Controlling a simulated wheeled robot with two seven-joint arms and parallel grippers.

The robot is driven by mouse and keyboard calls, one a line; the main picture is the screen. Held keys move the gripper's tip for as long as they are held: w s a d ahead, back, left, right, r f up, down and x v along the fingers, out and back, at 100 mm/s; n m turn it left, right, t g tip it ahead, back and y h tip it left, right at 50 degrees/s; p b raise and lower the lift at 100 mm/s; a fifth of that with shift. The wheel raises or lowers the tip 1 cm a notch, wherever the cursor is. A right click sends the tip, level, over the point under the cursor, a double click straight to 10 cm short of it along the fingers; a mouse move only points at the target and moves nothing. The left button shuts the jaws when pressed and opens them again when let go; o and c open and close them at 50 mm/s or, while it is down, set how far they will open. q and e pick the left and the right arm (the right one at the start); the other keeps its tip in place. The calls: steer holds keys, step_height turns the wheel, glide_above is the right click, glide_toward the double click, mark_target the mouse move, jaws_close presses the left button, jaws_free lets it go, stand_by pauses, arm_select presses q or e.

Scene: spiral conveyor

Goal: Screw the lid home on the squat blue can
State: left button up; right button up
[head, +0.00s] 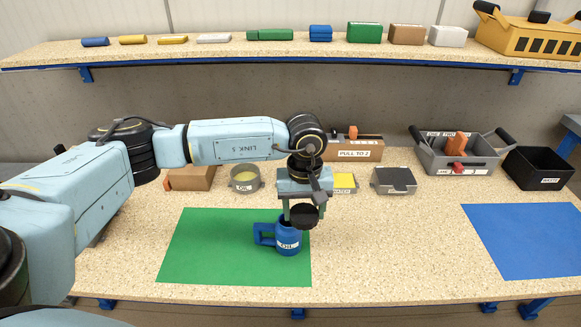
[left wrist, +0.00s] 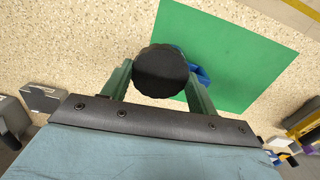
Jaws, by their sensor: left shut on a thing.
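The squat blue can (head: 288,239), with a side handle and a white label, stands upright on the green mat (head: 205,245). My left gripper (head: 302,208) is shut on a round black lid (head: 304,217), just above and a little right of the can's middle in the head view. The lid looks tilted there; I cannot tell whether it touches the can. In the left wrist view the lid (left wrist: 160,71) sits between the two green fingers and hides most of the can (left wrist: 200,75). My right gripper is not in view.
Behind the mat stand a round tin (head: 245,179), a grey box (head: 394,181), a grey toolbox (head: 455,155) and a black bin (head: 538,167). A blue mat (head: 525,240) lies at right. The bench between the mats is clear. A shelf (head: 300,50) runs above.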

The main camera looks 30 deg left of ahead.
arm_select(q)
steer(key=a+n+p, duration=0.1)
steer(key=n+p, duration=0.1)
steer(key=w+a+r+n+p, duration=0.1)
steer(key=a+n+p, duration=0.1)
steer(key=p, duration=0.1)
steer(key=a+r+n+p, duration=0.1)
steer(key=a+n+p, duration=0.1)
steer(key=shift+w+a, duration=0.1)
steer(key=shift+w, duration=0.2)
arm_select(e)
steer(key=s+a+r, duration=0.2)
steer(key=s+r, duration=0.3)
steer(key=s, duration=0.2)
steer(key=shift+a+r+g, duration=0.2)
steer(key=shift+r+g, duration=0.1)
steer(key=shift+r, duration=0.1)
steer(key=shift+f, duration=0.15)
arm_select(q)
steer(key=b, duration=0.5)
glide_above(289, 224)
steer(key=shift+w+a+f, duration=0.1)
steer(key=shift+a+f, duration=0.05)
steer(key=shift+f, duration=2.75)
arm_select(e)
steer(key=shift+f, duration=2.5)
